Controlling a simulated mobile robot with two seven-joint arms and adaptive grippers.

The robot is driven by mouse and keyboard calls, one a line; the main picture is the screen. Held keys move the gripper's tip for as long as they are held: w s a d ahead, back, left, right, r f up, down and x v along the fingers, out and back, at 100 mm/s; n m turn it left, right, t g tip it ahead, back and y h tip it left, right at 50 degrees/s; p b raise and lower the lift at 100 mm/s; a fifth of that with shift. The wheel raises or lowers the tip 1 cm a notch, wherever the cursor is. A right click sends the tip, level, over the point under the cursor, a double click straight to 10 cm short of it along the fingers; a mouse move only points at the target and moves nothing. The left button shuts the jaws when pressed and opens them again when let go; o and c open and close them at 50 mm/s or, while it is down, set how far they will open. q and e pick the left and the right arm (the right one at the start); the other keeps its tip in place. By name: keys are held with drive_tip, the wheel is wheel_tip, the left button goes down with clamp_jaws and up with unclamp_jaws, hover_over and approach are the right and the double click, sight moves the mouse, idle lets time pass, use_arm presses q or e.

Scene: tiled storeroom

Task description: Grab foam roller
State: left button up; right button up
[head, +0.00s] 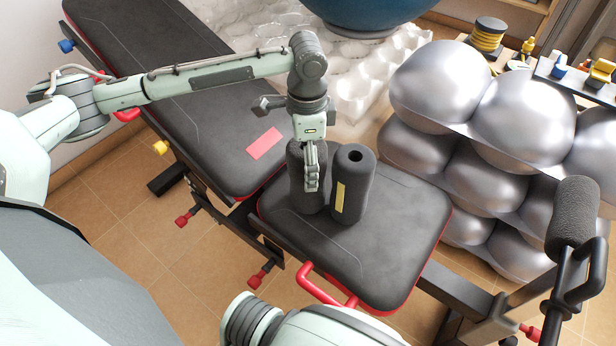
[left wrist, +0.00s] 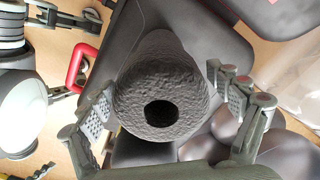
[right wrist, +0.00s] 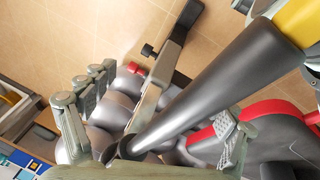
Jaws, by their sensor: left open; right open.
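Two dark grey foam rollers stand upright side by side on the black bench seat (head: 400,215). The left roller (head: 298,192) is partly hidden by my left gripper (head: 311,178). The right roller (head: 352,185) has a yellow label on its side and a hole in its top. My left gripper is open, pointing down, with its fingers around the left roller. In the left wrist view, a roller's textured top (left wrist: 160,75) with its dark hole lies between the spread fingers, with gaps at both sides.
A black bench back (head: 180,85) with a red label adjoins the seat. Stacked silver balls (head: 445,85) stand at the right, and a blue ball (head: 365,8) at the back. A padded bar (head: 573,215) rises at far right. A red handle (head: 325,290) edges the seat.

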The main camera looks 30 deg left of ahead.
use_arm(q)
drive_tip(key=shift+a+f, duration=0.1)
drive_tip(key=shift+f, duration=0.7)
drive_tip(key=c, duration=1.3)
use_arm(e)
drive_tip(key=shift+w+a+r, duration=0.15)
drive_tip(key=shift+w+a, duration=0.15)
drive_tip(key=shift+w, duration=0.15)
use_arm(q)
drive_tip(key=shift+r, duration=0.15)
drive_tip(key=shift+c, duration=0.2)
